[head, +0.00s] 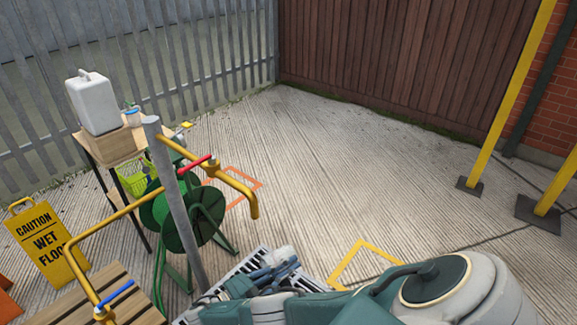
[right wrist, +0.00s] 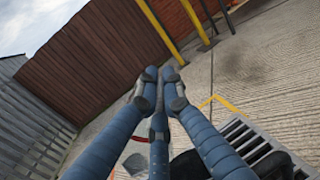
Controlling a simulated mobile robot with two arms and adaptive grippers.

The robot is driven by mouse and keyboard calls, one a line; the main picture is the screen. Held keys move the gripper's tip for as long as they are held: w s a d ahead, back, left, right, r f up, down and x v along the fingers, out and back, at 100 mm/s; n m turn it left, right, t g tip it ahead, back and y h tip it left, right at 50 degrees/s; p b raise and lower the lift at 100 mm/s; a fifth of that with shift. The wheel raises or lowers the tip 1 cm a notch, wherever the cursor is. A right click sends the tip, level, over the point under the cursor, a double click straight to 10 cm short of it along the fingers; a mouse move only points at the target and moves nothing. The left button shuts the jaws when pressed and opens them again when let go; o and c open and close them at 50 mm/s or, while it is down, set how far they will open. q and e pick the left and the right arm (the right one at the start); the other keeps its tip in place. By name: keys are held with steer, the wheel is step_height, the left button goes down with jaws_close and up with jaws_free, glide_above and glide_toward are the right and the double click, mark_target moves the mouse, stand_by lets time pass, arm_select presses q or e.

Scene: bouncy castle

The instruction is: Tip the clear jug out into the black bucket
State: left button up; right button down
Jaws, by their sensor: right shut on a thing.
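My right gripper (head: 276,266) is low in the middle of the head view, above a floor grate. In the right wrist view its blue fingers (right wrist: 163,88) come together at the tips. I cannot make out a black bucket with certainty; dark shapes (right wrist: 272,164) show low in the right wrist view. My left gripper is out of view.
A white canister (head: 93,103) stands on the small table (head: 117,147). A grey post (head: 176,195) with yellow pipes and a green hose reel (head: 190,217) stand left of my right arm. A yellow wet-floor sign (head: 46,243) is far left. The concrete ahead is clear.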

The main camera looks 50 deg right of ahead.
steer(key=shift+s+d+y+p, duration=0.1)
steer(key=shift+d+y+p, duration=0.25)
steer(key=shift+y+p, duration=0.25)
steer(key=shift+s+d+f+y+p, duration=0.1)
steer(key=shift+d+f+y+p, duration=0.2)
steer(key=shift+d+y+p, duration=0.15)
step_height(320, 180, down, 12)
steer(key=d+t+y+p, duration=0.1)
steer(key=d+t+y, duration=0.15)
steer(key=y, duration=1.35)
steer(key=shift+t, duration=0.45)
steer(key=shift+s+a+r+p, duration=0.1)
steer(key=shift+a+r+p, duration=0.1)
steer(key=shift+r+p, duration=0.75)
steer(key=shift+w+a+r+p, duration=0.1)
steer(key=shift+a+r+p, duration=0.1)
steer(key=shift+r+p, duration=0.7)
steer(key=shift+s+a+r+p, duration=0.1)
steer(key=shift+a+r+p, duration=0.1)
steer(key=shift+r+p, duration=0.7)
